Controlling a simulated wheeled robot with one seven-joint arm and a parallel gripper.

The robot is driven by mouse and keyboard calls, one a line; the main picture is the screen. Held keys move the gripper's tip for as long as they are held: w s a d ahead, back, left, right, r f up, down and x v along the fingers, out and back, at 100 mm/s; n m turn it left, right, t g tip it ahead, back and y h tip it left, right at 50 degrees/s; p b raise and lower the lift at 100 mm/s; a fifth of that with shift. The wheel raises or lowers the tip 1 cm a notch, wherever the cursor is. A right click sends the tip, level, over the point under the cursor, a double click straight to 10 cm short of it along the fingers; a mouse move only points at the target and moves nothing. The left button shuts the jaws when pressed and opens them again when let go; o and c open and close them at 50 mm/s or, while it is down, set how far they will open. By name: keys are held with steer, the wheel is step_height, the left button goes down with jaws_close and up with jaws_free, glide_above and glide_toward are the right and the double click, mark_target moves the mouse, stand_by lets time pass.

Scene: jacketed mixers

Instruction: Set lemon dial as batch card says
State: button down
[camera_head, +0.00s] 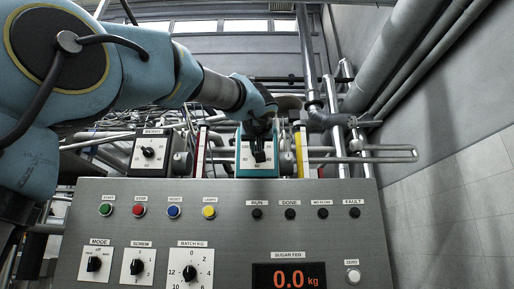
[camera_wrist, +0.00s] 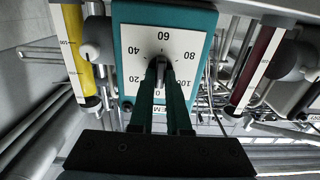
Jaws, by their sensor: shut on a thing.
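The teal-framed dial (camera_head: 243,134) stands behind the console in the head view. In the wrist view its white face (camera_wrist: 131,82) reads 0 to 100, and its partly hidden label shows "EM". My gripper (camera_wrist: 161,68) is shut on the dial's dark knob, with a finger on each side; it also shows in the head view (camera_head: 259,146). The fingers cover much of the knob, so I cannot tell its exact setting. I cannot make out a batch card in either view.
A dark dial labelled BERRY (camera_head: 148,153) stands to the left. A yellow gauge (camera_wrist: 73,40) and a dark red gauge (camera_wrist: 258,55) flank the teal dial. The grey console (camera_head: 225,235) in front carries buttons, selectors and a red display reading 0.0 kg (camera_head: 289,277). Pipes crowd behind.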

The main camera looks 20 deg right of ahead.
steer(key=shift+m, duration=0.3)
steer(key=m, duration=1.1)
steer(key=shift+s+d+f, duration=0.1)
steer(key=shift+d, duration=0.1)
stand_by(0.3)
stand_by(0.3)
steer(key=c, duration=0.9)
jaws_free()
steer(key=b+v, duration=0.4)
steer(key=v, duration=0.6)
steer(key=shift+s+a, duration=0.2)
steer(key=shift+s, duration=0.15)
